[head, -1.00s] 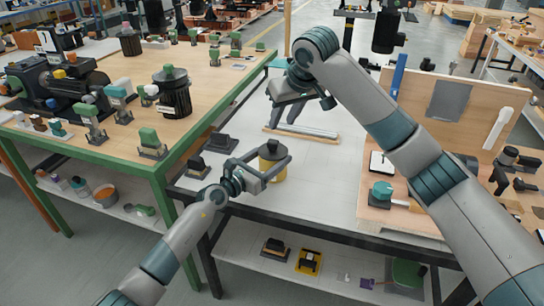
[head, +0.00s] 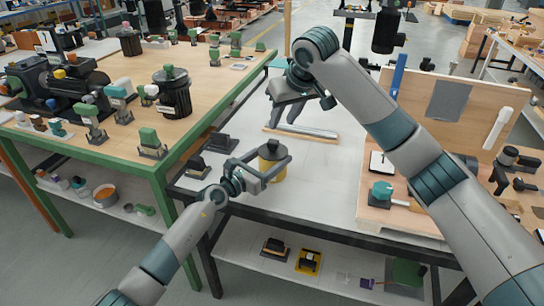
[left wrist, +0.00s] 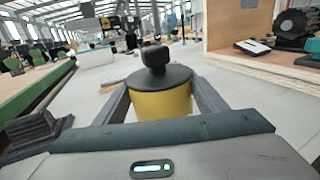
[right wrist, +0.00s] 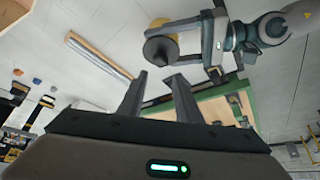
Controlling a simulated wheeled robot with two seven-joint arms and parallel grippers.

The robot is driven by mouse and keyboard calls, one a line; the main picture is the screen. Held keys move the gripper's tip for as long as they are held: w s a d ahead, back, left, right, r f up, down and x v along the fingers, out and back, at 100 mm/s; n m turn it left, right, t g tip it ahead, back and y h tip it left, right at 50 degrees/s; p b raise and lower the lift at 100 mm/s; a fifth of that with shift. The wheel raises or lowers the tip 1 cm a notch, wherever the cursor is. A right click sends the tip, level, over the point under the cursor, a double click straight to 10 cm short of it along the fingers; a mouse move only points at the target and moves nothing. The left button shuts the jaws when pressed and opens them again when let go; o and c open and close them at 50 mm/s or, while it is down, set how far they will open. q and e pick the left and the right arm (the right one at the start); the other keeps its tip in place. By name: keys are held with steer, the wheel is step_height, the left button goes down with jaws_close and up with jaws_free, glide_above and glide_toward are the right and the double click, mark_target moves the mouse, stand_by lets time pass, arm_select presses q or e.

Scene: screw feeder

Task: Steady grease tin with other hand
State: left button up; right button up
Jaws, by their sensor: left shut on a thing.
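The grease tin (head: 268,172) is a yellow can with a dark lid and a knob, standing upright on the white table. My left gripper (head: 271,165) is shut on it, with one finger on each side of its body. The left wrist view shows the tin (left wrist: 161,102) between both fingers. In the right wrist view the tin (right wrist: 160,46) and my left gripper (right wrist: 187,38) are at the top. My right gripper (head: 283,119) hangs above the table beyond the tin. Its fingers (right wrist: 158,78) are apart with nothing between them.
A long pale bar on a wooden strip (head: 301,132) lies beneath my right gripper. Dark blocks (head: 220,143) stand left of the tin. A wooden board station (head: 410,222) is at the right, and a green-framed bench (head: 90,160) at the left. White table around the tin is clear.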

mark_target(274, 141)
steer(key=o, duration=1.6)
steer(key=shift+w+d, duration=0.1)
steer(key=shift+w, duration=0.05)
steer(key=shift+w+d+f+n+g+y, duration=0.1)
steer(key=shift+w+d+n+g+y, duration=0.35)
steer(key=shift+n, duration=1.05)
steer(key=shift+w+d+f+n+g+y, duration=0.15)
steer(key=shift+w+n+g, duration=0.6)
steer(key=shift+n, duration=0.75)
steer(key=shift+w+d+r+n+g+y, duration=0.25)
steer(key=shift+w+n+g, duration=0.35)
steer(key=shift+n, duration=0.9)
steer(key=shift+s+a+f, duration=0.1)
steer(key=shift+a+f, duration=0.05)
steer(key=shift+f, duration=0.05)
steer(key=shift+f, duration=0.15)
steer(key=x, duration=1.1)
steer(key=shift+a+f, duration=0.15)
steer(key=shift+f, duration=0.2)
